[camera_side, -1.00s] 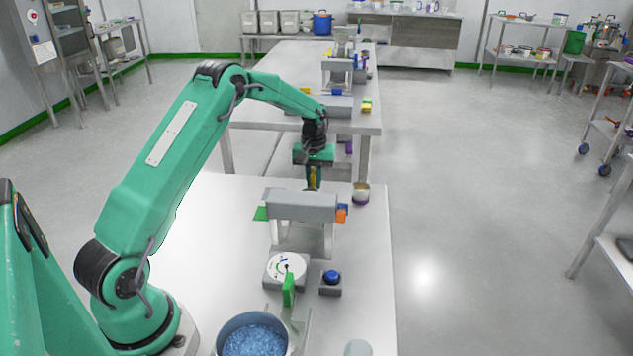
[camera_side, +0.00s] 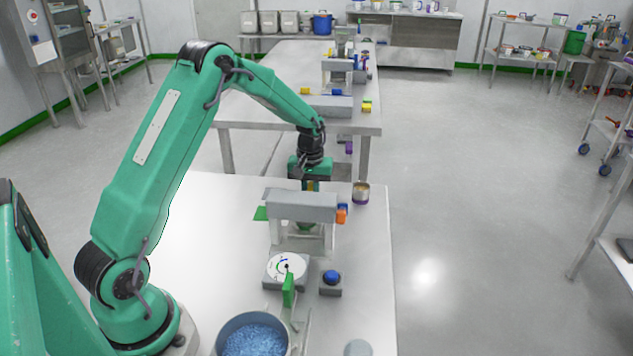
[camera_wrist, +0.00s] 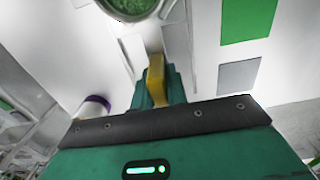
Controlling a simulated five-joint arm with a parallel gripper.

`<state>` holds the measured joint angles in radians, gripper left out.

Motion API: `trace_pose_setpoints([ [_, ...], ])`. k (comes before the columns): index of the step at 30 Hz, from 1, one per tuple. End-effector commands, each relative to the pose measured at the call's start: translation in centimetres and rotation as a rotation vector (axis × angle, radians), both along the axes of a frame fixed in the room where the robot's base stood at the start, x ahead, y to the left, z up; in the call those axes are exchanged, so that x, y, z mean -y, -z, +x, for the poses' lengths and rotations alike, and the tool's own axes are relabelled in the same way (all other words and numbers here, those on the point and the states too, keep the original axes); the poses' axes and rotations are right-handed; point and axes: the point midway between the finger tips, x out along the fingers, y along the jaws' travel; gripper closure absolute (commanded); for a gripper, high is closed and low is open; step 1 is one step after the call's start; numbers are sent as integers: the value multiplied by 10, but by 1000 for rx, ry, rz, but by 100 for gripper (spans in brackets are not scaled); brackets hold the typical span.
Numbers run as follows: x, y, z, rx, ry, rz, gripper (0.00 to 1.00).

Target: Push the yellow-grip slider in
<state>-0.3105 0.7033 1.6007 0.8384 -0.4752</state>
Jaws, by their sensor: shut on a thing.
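My gripper (camera_side: 310,180) reaches down behind the grey block-topped stand (camera_side: 302,206) on the near steel table. In the wrist view my gripper (camera_wrist: 157,88) is shut on the yellow grip (camera_wrist: 155,80), which stands upright between the jaws. In the side view only a little of the yellow grip (camera_side: 311,186) shows above the stand; the rest is hidden behind it. A round vessel with green contents (camera_wrist: 130,8) lies just beyond the grip at the top of the wrist view.
Green (camera_side: 261,213) and orange (camera_side: 342,215) pieces stick out from the stand's ends. A purple-banded cup (camera_side: 361,193) stands at its right. In front are a white dial (camera_side: 287,267) with a green handle (camera_side: 288,290), a blue button (camera_side: 331,276) and a pot of blue granules (camera_side: 251,337).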

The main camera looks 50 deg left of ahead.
Motion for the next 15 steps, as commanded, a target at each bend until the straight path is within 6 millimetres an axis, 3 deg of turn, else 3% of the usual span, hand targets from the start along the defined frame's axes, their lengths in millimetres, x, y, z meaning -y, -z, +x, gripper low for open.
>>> trace_pose_setpoints([
  [9,30,-1,-28,0,3,0,100],
  [15,38,-1,-37,1,2,0,100],
])
